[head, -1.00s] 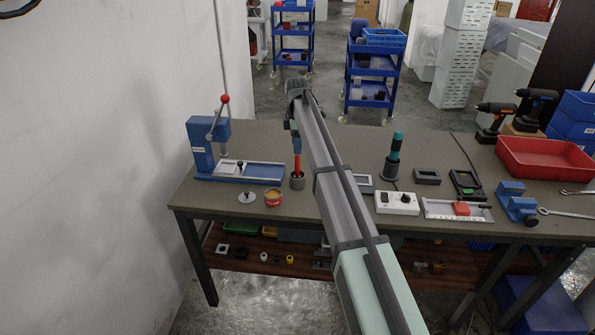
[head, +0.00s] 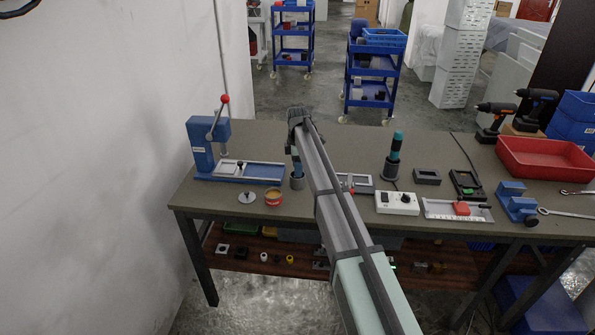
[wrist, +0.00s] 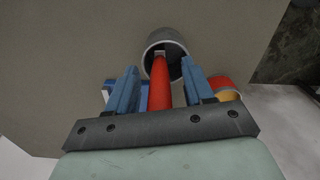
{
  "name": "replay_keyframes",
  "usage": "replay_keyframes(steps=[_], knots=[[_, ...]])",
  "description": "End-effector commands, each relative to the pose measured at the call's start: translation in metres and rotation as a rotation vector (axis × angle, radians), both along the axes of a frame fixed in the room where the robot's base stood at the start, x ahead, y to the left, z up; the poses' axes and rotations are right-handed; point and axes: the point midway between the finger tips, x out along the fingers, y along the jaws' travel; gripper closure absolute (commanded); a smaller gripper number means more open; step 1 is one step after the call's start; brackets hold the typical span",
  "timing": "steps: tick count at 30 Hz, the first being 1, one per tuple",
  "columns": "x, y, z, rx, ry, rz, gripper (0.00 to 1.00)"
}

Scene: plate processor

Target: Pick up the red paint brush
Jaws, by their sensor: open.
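The red paint brush (wrist: 160,86) stands in a grey cup (wrist: 160,36), its red handle rising between my fingers in the wrist view. The cup also shows in the head view (head: 297,183), at the left of the workbench, where the brush is hidden behind my gripper (head: 296,162). My gripper (wrist: 161,80) is open, with one blue finger on each side of the handle. I cannot tell whether either finger touches it. The lower end of the brush is inside the cup.
A small orange tin (head: 273,198) stands just left of the cup, with a metal disc (head: 247,197) beyond it. A blue lever press (head: 208,148) stands at the back left by the wall. A white control box (head: 396,203) and a teal-handled tool (head: 394,152) in a holder stand to the right.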

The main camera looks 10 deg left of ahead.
Motion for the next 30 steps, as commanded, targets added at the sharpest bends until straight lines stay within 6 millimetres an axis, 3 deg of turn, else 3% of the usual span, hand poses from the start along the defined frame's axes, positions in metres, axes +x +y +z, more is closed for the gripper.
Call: replay_keyframes(steps=[4,20,30], knots=[[0.0001,0.0001,0.0004,0.000,0.000,0.000,0.49],[0.0000,0.0001,0.0006,0.000,0.000,0.000,1.00],[0.0001,0.0001,0.0019,0.000,0.000,0.000,1.00]])
